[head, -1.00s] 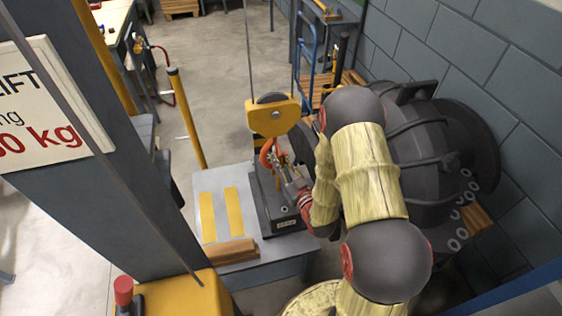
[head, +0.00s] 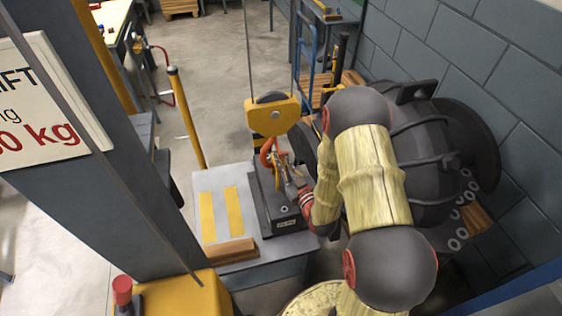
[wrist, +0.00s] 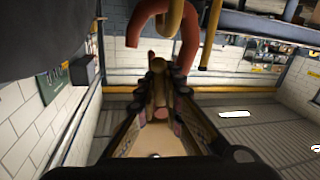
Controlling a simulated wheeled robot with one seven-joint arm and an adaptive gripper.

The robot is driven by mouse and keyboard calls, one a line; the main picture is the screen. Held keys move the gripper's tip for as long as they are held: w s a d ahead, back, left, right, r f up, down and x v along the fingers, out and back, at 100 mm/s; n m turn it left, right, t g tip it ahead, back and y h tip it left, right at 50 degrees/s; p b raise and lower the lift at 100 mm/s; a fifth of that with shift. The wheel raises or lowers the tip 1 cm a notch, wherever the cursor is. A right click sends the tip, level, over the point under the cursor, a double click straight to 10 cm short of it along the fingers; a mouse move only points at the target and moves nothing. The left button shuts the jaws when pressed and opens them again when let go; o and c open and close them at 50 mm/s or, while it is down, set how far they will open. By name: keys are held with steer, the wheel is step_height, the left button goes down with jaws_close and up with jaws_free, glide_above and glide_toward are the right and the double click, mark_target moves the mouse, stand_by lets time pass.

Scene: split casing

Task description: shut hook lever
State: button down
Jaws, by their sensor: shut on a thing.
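The orange-red hook (head: 266,153) hangs below a yellow hook block (head: 273,115), over a dark grey base block on the bench. In the wrist view the hook (wrist: 188,45) curves across the top, with a yellow bar passing through its bend. My gripper (head: 283,168) is just right of and below the hook. In the wrist view my gripper (wrist: 158,75) has its fingers together around a small yellowish piece, which appears to be the hook lever (wrist: 158,88). The fingers hide most of this piece, and I cannot tell the lever's angle.
The grey bench (head: 210,258) carries yellow strips and a wooden block (head: 229,251). A large dark round casing (head: 420,130) stands right of my arm by the wall. A grey column with a sign (head: 50,95) and a yellow post (head: 187,118) stand on the left. Steel ropes run up from the block.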

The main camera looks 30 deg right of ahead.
steer(key=shift+s+d+r+n+g+h+b, duration=0.1)
steer(key=shift+d+n+g+b, duration=0.1)
steer(key=shift+n, duration=0.45)
steer(key=shift+d+r+n+g+h+b, duration=0.1)
steer(key=shift+d+n, duration=0.1)
steer(key=shift+n, duration=0.5)
steer(key=shift+s+d+r+n+g+h+b, duration=0.1)
steer(key=shift+d+n+b, duration=0.1)
steer(key=shift+n, duration=0.45)
steer(key=c, duration=2.1)
jaws_free()
steer(key=shift+o, duration=0.7)
steer(key=s+r, duration=0.1)
steer(key=s, duration=1.1)
steer(key=shift+a, duration=0.15)
steer(key=shift+w, duration=0.15)
